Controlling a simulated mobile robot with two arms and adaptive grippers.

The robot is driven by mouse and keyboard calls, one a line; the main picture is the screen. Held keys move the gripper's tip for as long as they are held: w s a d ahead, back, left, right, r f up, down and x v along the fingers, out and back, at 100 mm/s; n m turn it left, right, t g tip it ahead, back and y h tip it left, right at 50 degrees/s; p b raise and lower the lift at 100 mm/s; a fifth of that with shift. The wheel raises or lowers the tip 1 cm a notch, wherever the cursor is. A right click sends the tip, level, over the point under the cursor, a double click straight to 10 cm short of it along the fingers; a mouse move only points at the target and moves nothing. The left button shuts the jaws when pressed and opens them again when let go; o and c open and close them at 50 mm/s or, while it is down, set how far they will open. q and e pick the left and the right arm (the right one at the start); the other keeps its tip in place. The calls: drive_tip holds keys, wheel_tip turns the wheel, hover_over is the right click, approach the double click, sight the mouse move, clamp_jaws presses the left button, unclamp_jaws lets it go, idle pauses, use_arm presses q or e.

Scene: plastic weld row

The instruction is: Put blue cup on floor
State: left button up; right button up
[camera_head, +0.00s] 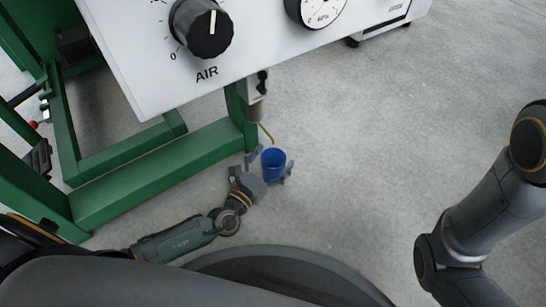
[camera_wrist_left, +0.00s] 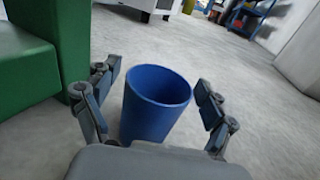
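The blue cup (camera_head: 273,164) is upright and open at the top, just right of the green frame's leg in the head view. It also shows in the left wrist view (camera_wrist_left: 152,106), over the grey floor (camera_head: 370,150). My left gripper (camera_head: 270,168) is low beside the cup, with one finger on either side of it. In the wrist view the fingers are spread, with a narrow gap between each finger and the cup. The cup's base is hidden, so its contact with the floor cannot be seen. My right arm shows at the right, but its gripper is out of frame.
The green frame (camera_head: 160,172) stands close to the left of my left gripper. A white panel (camera_head: 250,45) with an AIR knob (camera_head: 202,28) and a gauge (camera_head: 318,8) overhangs above. A thin yellow cable hangs behind the cup. The floor to the right is clear.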

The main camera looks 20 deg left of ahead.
use_arm(q)
drive_tip(key=shift+s+r, duration=0.1)
drive_tip(key=shift+r, duration=0.1)
drive_tip(key=shift+p+v, duration=2.15)
drive_tip(key=shift+v, duration=3.75)
drive_tip(key=shift+a, duration=0.1)
